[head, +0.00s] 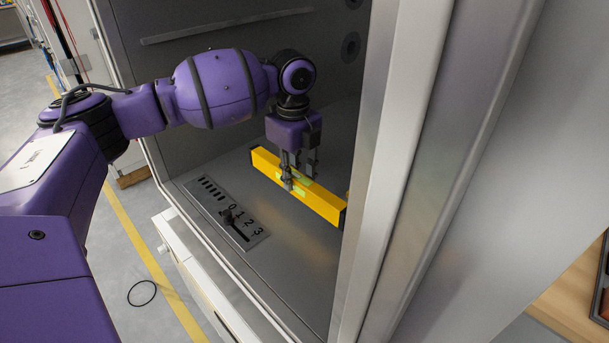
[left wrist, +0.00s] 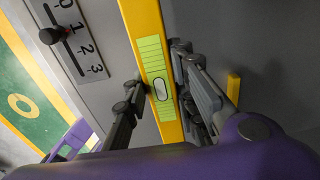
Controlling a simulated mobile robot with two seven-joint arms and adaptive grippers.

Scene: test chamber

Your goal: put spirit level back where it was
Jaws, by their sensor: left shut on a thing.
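The spirit level (head: 321,203) is a long yellow bar with dark ends and a pale green label, inside the grey chamber. My left gripper (head: 299,176) reaches down from above and is shut on it near its middle. In the left wrist view the spirit level (left wrist: 142,20) runs between the two fingers of my left gripper (left wrist: 161,84), with its vial and green label facing up. Its right end is partly hidden by the chamber's door frame in the head view. I cannot tell whether it touches the chamber floor. My right gripper is not in view.
A panel (head: 226,212) with a slider lever and the marks 0 to 3 lies at the front left of the chamber floor. The metal door frame (head: 385,170) borders the right side. A small yellow strip (left wrist: 233,88) shows right of the gripper in the left wrist view.

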